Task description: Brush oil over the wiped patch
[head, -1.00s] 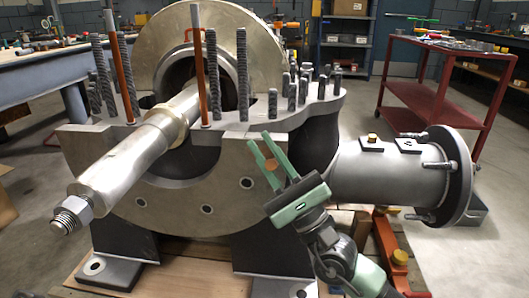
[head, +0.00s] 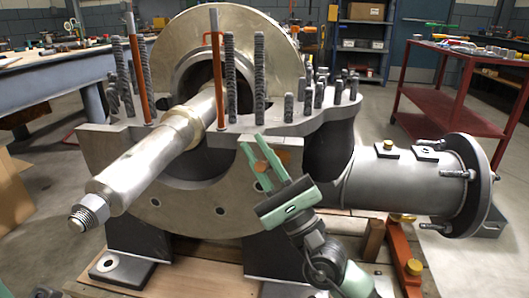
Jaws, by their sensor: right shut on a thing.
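The grey lower casing half (head: 190,215) stands in the middle with a flat top flange (head: 285,127). A silver shaft (head: 150,165) lies through its bore and points to the front left. My right gripper (head: 263,163) is in front of the casing's right part, below the flange. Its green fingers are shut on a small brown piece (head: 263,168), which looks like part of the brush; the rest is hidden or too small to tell. I cannot make out the wiped patch or any oil.
Several threaded studs (head: 259,75) and two copper-coloured rods (head: 138,68) rise from the flange. A flanged pipe (head: 400,180) juts out right. A red cart (head: 450,122) stands back right, a workbench (head: 50,75) back left. Bare floor lies between pipe and cart.

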